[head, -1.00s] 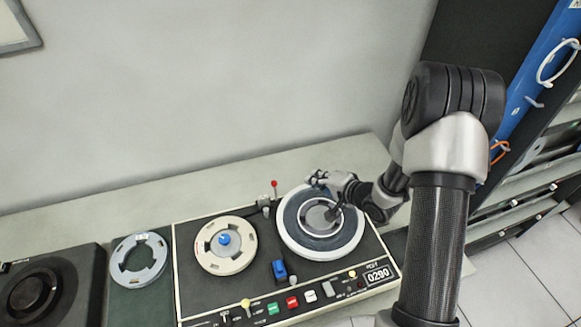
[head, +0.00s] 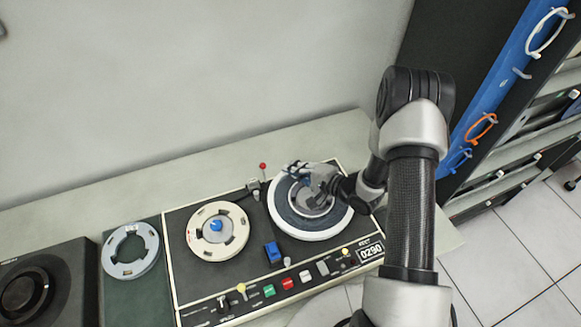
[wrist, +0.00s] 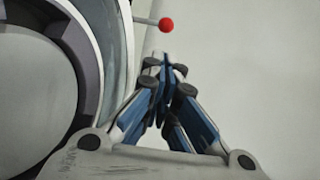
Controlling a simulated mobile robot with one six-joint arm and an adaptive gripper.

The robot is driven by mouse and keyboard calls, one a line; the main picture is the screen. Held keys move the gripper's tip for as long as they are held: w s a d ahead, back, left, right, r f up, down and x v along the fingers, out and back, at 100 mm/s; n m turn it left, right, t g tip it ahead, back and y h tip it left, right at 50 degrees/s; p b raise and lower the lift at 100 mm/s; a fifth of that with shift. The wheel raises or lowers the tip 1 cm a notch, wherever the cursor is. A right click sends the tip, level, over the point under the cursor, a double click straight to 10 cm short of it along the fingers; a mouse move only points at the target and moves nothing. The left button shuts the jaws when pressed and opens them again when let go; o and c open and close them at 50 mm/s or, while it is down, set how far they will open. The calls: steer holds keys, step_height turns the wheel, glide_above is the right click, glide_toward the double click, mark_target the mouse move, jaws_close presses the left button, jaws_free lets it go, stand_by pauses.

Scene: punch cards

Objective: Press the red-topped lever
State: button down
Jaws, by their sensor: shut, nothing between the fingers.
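The red-topped lever (head: 262,167) stands at the back of the black tape machine (head: 242,230), between the two reels. In the wrist view its red ball (wrist: 166,24) and thin pale stem show just beyond my fingertips. My gripper (head: 294,168) is over the back of the right reel (head: 310,226), a little to the right of the lever. In the wrist view my gripper (wrist: 162,62) has its fingertips together with nothing between them. A small gap shows between the fingertips and the red ball there. The depth of that gap is hard to tell.
The left reel (head: 240,250) has a blue hub (head: 216,226). A blue block (head: 273,252) sits between the reels, with several buttons in front. A loose grey ring (head: 120,264) lies left of the machine. Bare tabletop (head: 190,172) runs behind it.

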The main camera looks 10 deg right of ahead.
mark_target(281, 180)
steer(key=b+x, duration=0.1)
steer(key=x, duration=0.6)
steer(key=shift+w+a, duration=0.25)
steer(key=shift+s+d+p, duration=0.2)
steer(key=shift+s+p, duration=0.15)
steer(key=shift+s, duration=0.55)
stand_by(0.3)
steer(key=shift+s, duration=0.15)
steer(key=shift+s+d+f, duration=0.1)
steer(key=shift+s+d, duration=0.05)
steer(key=shift+s, duration=0.55)
steer(key=shift+s+f, duration=0.1)
steer(key=shift+s, duration=0.25)
stand_by(0.3)
steer(key=shift+s+d+p, duration=0.1)
steer(key=shift+s+p, duration=0.05)
steer(key=shift+p, duration=0.15)
steer(key=shift+s+d+r, duration=0.1)
steer(key=shift+s+r, duration=0.15)
steer(key=shift+s, duration=0.4)
